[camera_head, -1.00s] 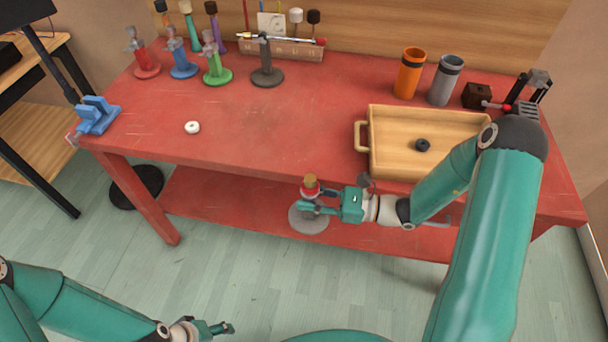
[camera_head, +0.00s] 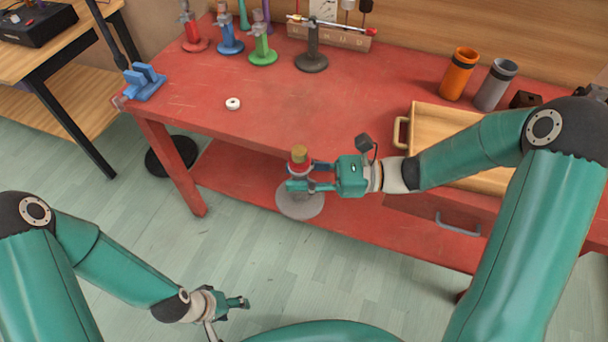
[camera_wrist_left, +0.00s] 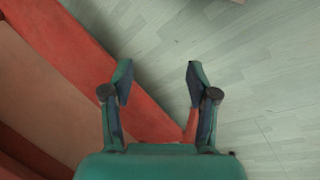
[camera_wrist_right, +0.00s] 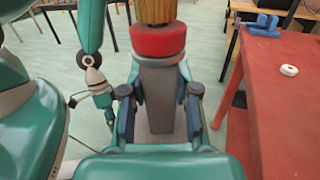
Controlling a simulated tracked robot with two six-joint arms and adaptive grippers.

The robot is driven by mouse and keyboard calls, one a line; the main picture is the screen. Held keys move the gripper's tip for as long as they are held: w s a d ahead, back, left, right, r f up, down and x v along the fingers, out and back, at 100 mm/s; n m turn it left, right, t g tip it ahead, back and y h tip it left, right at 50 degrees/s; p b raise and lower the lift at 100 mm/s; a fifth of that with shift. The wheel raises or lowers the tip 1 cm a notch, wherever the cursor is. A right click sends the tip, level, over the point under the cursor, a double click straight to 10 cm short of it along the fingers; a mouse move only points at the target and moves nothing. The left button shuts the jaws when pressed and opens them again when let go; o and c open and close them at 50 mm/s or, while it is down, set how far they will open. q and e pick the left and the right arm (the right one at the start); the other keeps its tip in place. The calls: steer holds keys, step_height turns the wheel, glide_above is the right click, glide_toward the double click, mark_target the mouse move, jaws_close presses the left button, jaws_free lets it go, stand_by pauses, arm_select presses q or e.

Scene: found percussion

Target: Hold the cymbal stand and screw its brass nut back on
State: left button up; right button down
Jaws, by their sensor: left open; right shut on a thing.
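The cymbal stand is a grey post with a red ring near its top and a round grey base (camera_head: 300,204). A ridged gold-brown piece, which looks like the brass nut (camera_head: 300,153), sits on top of the red ring (camera_head: 298,166). My right gripper (camera_head: 291,178) is shut on the post below the ring and holds the stand upright in front of the table. In the right wrist view the post (camera_wrist_right: 158,95) stands between the fingers, and the gold-brown piece (camera_wrist_right: 155,10) is cut off above. My left gripper (camera_head: 246,302) is open and empty, low over the floor.
The red table (camera_head: 370,95) with a lower shelf stands ahead. A white ring (camera_head: 233,104) lies near its front edge. Red, blue, green and dark stands are at the back. A wooden tray (camera_head: 445,115) is partly hidden by my right arm. Open floor lies between my arms.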

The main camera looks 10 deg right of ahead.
arm_select(q)
steer(key=o, duration=0.5)
steer(key=shift+o, duration=0.2)
steer(key=shift+r, duration=0.1)
steer(key=s+a+r, duration=0.2)
steer(key=a, duration=1.1)
steer(key=shift+r, duration=0.25)
steer(key=shift+d, duration=0.1)
